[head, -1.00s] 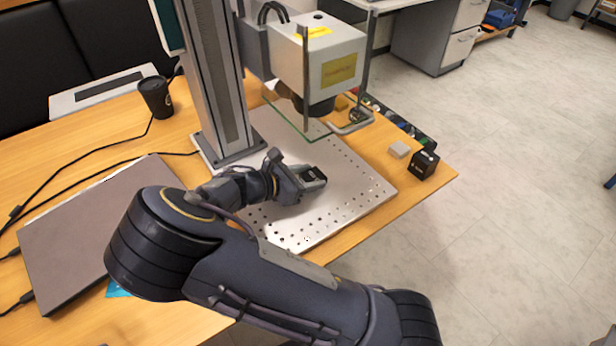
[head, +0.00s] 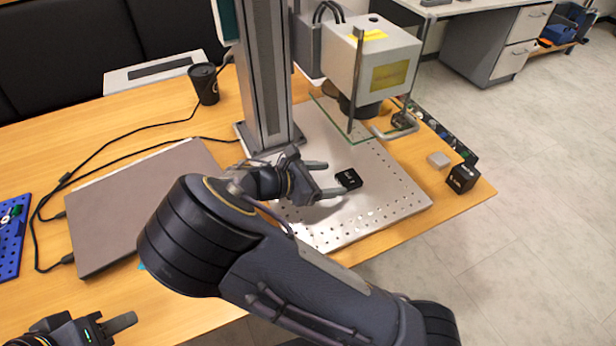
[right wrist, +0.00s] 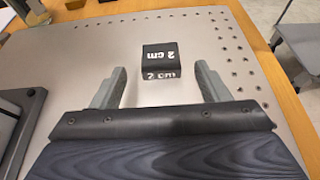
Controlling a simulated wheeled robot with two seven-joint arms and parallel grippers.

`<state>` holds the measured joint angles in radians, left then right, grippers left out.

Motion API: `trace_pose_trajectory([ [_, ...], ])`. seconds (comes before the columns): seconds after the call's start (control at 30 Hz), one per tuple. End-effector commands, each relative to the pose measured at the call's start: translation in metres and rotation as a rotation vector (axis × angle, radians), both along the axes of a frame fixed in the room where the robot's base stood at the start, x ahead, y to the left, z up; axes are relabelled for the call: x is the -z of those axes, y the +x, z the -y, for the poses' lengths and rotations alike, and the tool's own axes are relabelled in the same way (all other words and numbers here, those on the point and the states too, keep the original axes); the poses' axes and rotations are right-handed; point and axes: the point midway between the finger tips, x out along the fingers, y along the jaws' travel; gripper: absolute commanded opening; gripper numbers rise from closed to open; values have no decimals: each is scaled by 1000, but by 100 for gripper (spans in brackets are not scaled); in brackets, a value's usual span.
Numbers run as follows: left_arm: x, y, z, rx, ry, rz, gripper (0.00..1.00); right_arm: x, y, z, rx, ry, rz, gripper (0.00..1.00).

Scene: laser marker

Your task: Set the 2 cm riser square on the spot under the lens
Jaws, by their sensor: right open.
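The 2 cm riser, a small black block with white lettering (head: 349,179), stands on the perforated metal plate (head: 390,195). It shows below the lens (head: 360,106) in the head view; no marked spot is visible, so I cannot tell its alignment. In the right wrist view the riser (right wrist: 160,62) shows between and slightly beyond the fingertips, apart from both. My right gripper (head: 332,178) is open and empty, low over the plate. My left gripper (head: 105,328) is partly in view at the lower left; its opening is unclear.
A glass sheet (head: 345,135) and a bent metal bracket (head: 398,130) are near the lens. A laptop (head: 130,200), cup (head: 204,84) and blue tray (head: 12,235) are left.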

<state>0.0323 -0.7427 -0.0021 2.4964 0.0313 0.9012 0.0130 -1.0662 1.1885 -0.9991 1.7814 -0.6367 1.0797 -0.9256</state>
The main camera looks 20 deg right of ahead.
Motion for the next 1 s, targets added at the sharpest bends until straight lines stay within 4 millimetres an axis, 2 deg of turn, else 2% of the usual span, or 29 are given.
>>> trace_pose_trajectory([
  [0.1, -4, 0, 0, 0, 0, 0, 36, -12, -1, -25, -3, 2, 2, 69],
  [0.33, -7, 0, 0, 0, 0, 0, 36, -23, -4, -55, -1, 1, 0, 69],
  [0.5, -7, 0, 0, 0, 0, 0, 36, -26, -5, -62, 1, 0, 0, 69],
  [1.0, -7, 0, 0, 0, 0, 0, 36, -26, -5, -62, 1, -1, 0, 69],
])
